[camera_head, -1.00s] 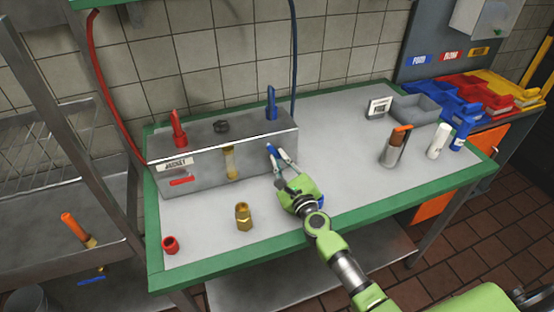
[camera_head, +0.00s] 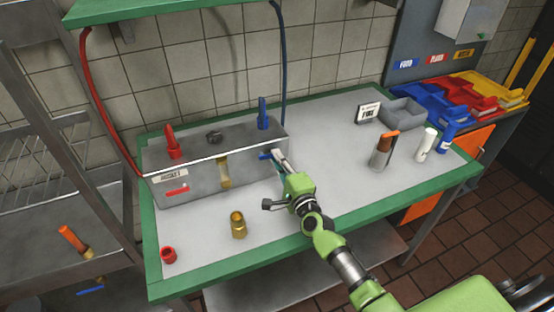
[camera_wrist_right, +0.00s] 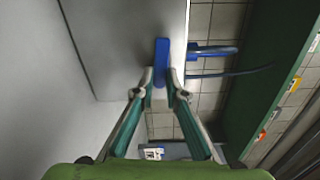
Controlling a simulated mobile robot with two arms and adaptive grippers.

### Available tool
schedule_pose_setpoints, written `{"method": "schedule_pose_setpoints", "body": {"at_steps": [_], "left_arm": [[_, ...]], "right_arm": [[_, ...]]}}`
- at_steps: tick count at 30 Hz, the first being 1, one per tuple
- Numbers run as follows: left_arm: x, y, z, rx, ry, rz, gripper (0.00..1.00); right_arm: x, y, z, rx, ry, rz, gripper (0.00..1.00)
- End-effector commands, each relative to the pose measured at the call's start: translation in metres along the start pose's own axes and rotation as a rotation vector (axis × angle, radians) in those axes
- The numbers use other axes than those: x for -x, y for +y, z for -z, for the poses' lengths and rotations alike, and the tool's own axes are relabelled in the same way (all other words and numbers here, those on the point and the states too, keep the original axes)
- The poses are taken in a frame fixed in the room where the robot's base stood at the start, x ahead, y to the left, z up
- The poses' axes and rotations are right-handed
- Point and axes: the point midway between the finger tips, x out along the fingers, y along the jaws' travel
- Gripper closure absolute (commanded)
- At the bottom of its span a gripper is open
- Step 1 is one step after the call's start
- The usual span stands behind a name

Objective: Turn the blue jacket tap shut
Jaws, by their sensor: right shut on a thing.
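The grey metal jacket box (camera_head: 200,180) stands at the back left of the bench, with a white label (camera_head: 170,175) on its front. The blue tap handle (camera_head: 265,156) is at the right end of the box front and lies about level in the head view. My right gripper (camera_head: 279,157) is shut on it, seen nearly edge-on there. In the right wrist view the blue handle (camera_wrist_right: 161,55) sits between the two fingertips (camera_wrist_right: 160,80). The gripper hides part of the tap. My left gripper is not in view.
A red lever (camera_head: 177,190) is on the box front. Red (camera_head: 172,142) and blue (camera_head: 263,113) upright fittings stand on top, near hoses. A brass fitting (camera_head: 238,225) and red cap (camera_head: 168,255) lie in front. Bottles and a grey tray (camera_head: 402,112) stand right; mid-bench is clear.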

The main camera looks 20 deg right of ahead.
Motion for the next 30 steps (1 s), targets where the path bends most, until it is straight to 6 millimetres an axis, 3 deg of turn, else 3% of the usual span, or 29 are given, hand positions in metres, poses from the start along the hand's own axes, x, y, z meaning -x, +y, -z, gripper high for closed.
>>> {"method": "schedule_pose_setpoints", "body": {"at_steps": [9, 25, 26, 27, 30], "left_arm": [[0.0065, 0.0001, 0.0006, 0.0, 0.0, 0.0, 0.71], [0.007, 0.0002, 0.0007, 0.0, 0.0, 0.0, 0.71], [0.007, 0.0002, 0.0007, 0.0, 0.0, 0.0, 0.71], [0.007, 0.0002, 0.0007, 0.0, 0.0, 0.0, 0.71], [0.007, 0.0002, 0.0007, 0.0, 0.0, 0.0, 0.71]], "right_arm": [[0.0003, -0.0038, -0.0005, 0.115, 0.0, -0.003, 1.0], [0.0003, -0.0042, -0.0005, 0.138, -0.001, -0.002, 1.0], [0.0003, -0.0042, -0.0005, 0.138, -0.001, -0.002, 0.82], [0.0003, -0.0043, -0.0005, 0.137, -0.001, -0.002, 0.72], [0.0002, -0.0045, -0.0005, 0.136, 0.0, -0.002, 0.71]]}}
